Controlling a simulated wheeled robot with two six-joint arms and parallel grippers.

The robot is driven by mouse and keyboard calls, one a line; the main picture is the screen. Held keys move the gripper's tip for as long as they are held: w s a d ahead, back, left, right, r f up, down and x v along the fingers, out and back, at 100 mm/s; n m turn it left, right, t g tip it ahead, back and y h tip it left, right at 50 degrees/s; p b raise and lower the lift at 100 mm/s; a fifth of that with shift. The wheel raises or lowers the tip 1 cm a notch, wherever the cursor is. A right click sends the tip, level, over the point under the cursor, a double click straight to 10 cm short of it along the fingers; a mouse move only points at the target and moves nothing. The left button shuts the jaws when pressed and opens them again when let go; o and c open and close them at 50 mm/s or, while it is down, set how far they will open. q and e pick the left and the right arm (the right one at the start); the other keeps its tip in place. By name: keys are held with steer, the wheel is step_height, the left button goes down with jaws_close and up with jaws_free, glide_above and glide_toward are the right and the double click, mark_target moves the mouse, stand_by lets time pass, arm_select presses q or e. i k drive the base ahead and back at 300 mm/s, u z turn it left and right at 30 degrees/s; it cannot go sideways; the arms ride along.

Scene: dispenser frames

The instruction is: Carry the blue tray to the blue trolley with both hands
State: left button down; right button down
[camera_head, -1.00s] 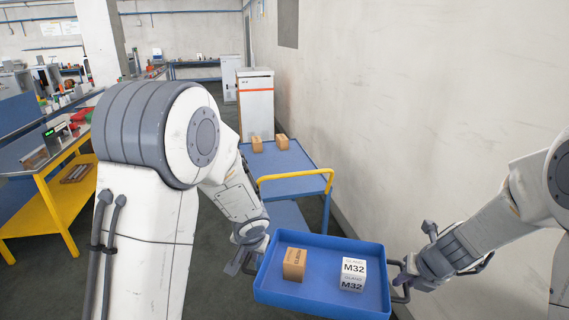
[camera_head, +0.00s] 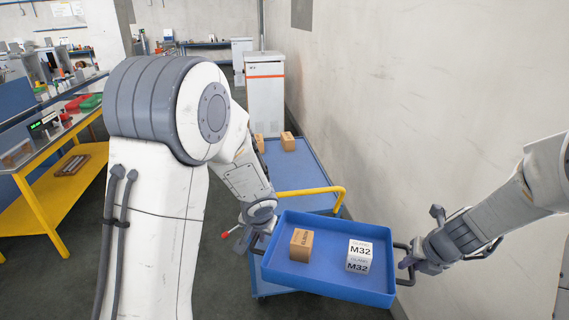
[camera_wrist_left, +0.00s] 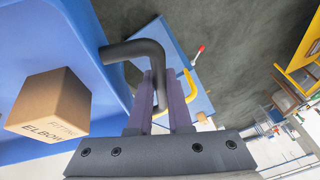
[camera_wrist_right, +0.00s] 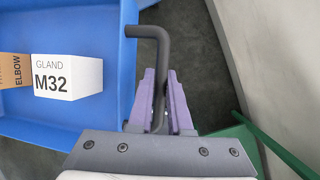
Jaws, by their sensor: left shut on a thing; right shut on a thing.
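The blue tray (camera_head: 325,281) is held up in front of me by its two black side handles. It carries a brown box (camera_head: 301,245) marked ELBOW and a white box (camera_head: 359,257) marked GLAND M32. My left gripper (camera_wrist_left: 160,108) is shut on the tray's left handle (camera_wrist_left: 133,50). My right gripper (camera_wrist_right: 161,105) is shut on the right handle (camera_wrist_right: 150,32). The blue trolley (camera_head: 296,168) with a yellow push bar (camera_head: 308,191) stands just beyond the tray. The tray hides part of its near end.
Two brown boxes (camera_head: 288,141) sit at the trolley's far end; its middle deck is bare. A wall (camera_head: 420,110) runs close along the right. A yellow-framed workbench (camera_head: 45,212) stands at left. A white cabinet (camera_head: 265,96) stands behind the trolley.

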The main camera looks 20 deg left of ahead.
mark_target(286, 184)
steer(key=i, duration=2.5)
steer(key=u, duration=0.85)
